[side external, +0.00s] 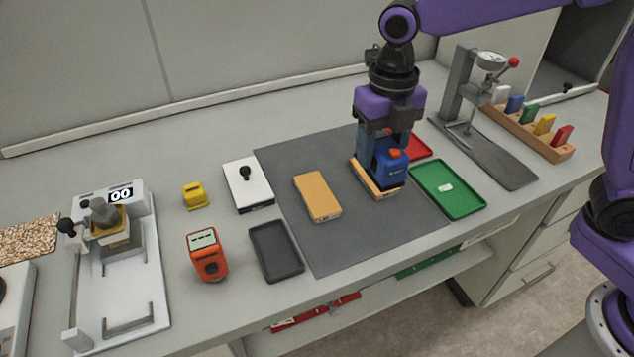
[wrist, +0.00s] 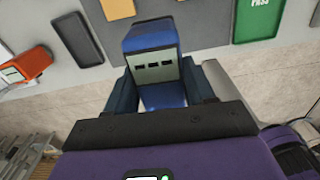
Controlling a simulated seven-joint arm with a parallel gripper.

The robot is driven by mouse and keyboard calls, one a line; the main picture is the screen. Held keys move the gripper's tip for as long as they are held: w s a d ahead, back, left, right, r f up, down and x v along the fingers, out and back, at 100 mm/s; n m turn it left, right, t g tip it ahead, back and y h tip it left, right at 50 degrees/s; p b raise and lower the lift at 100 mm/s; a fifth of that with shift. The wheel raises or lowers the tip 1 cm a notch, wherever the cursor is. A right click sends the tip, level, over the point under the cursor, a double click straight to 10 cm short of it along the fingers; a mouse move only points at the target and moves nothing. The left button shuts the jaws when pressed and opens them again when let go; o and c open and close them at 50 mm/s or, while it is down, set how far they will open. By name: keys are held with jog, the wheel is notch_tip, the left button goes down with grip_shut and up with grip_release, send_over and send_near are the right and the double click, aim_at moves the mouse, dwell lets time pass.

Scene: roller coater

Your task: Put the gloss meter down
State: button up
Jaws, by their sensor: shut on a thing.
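The gloss meter (side external: 390,170) is a blue, boxy device with an orange button on top. My gripper (side external: 382,140) points down and is shut on it, with a finger on each side. In the wrist view the meter (wrist: 152,40) sits upright between the fingers, and its pale display shows dashes. Its lower end is at a tan panel (side external: 377,190) on the grey mat (side external: 330,245). I cannot tell whether it touches the panel or hangs just above it.
Another tan panel (side external: 318,197) lies to the left on the mat. A green tray (side external: 465,203) is close on the right, with a red tray (side external: 418,149) behind. A black tray (side external: 275,262) and an orange device (side external: 208,262) stand left. A press-like stand (side external: 458,85) is at back right.

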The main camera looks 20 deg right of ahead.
jog(key=w+a+f, duration=0.2)
jog(key=w+f, duration=0.1)
jog(key=w+a+f, duration=0.2)
jog(key=w+f, duration=0.1)
jog(key=w, duration=0.1)
jog(key=w+a+f, duration=0.2)
jog(key=w+f, duration=0.1)
jog(key=shift+w+a+f, duration=0.1)
jog(key=shift+w+a, duration=0.2)
jog(key=shift+w+f, duration=0.1)
jog(key=shift+f, duration=1.5)
jog(key=shift+f, duration=0.2)
jog(key=o, duration=1.3)
jog(key=shift+r, duration=0.1)
